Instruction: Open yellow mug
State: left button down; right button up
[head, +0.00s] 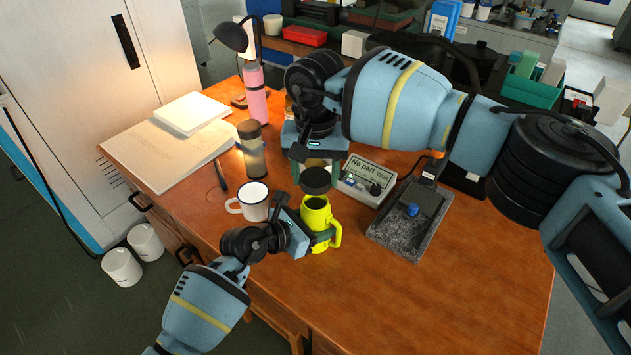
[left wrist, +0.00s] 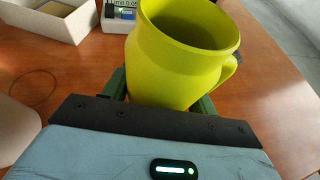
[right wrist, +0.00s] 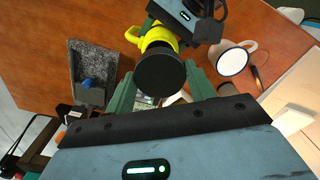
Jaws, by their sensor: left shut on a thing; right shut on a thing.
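The yellow mug (head: 316,217) stands upright near the front middle of the wooden table, its handle to the right. My left gripper (head: 320,238) is shut on its body from the front left. In the left wrist view the mug (left wrist: 182,55) is open at the top, with its yellow inside showing. The dark round lid (head: 316,180) is off, just above the mug's mouth. My right gripper (head: 315,183) comes from above and is shut on the lid. In the right wrist view the lid (right wrist: 160,72) sits between the green fingers and hides the mug's mouth.
A white enamel mug (head: 255,199) and a grey flask (head: 251,155) stand left of the yellow mug. A display box (head: 366,178) and a dark stone plate (head: 396,238) lie to the right. The front right tabletop (head: 480,290) is clear.

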aim_at(315, 177)
jog(key=shift+r, duration=0.35)
pick_arm(q)
jog(key=shift+c, duration=1.9)
grip_release()
jog(key=shift+s+a+r, duration=0.25)
jog(key=shift+s+a, duration=0.05)
jog(key=shift+a, duration=0.15)
pick_arm(e)
jog(key=shift+r, duration=0.3)
notch_tip(315, 177, up, 2)
jog(key=shift+r+p, duration=0.25)
jog(key=shift+p, duration=0.35)
pick_arm(q)
jog(key=v, duration=1)
jog(key=shift+s+a, duration=0.25)
